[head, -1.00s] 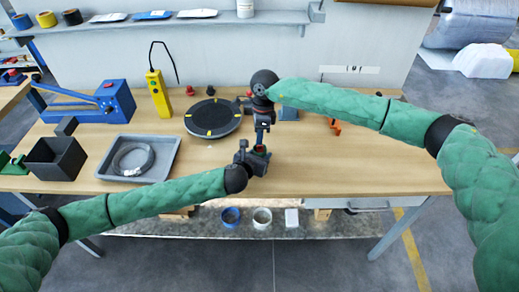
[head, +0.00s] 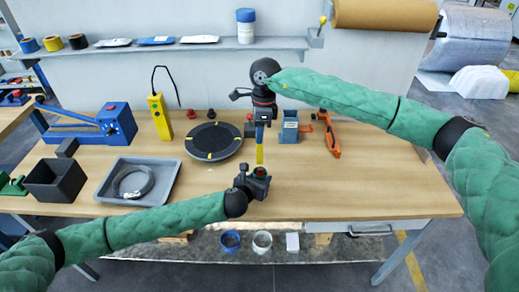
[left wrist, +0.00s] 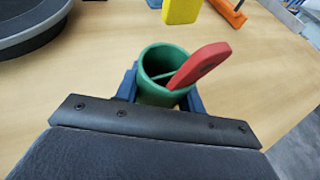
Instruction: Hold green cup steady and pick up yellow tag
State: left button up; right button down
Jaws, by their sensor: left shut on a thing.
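The green cup (left wrist: 153,96) stands between the blue fingers of my left gripper (head: 257,178), which is shut on it. A red tag (left wrist: 199,65) leans in the cup, its rounded top sticking out to the right. The yellow tag (head: 259,151) hangs upright from the fingers of my right gripper (head: 260,126), above and behind the cup. Its lower end (left wrist: 180,11) shows at the top of the left wrist view, clear of the cup. The right fingertips are small in the head view, but they appear closed on the tag.
A round black turntable (head: 214,141) lies to the left, and a grey tray (head: 175,190) with a coil sits nearer. A blue-grey device (head: 290,127) and an orange tool (head: 331,134) stand behind on the right. The right half of the wooden table (head: 380,180) is clear.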

notch_tip(320, 180, up, 7)
jog(key=shift+f, duration=0.2)
pick_arm(q)
jog(key=o, duration=1)
jog(key=shift+s, duration=0.1)
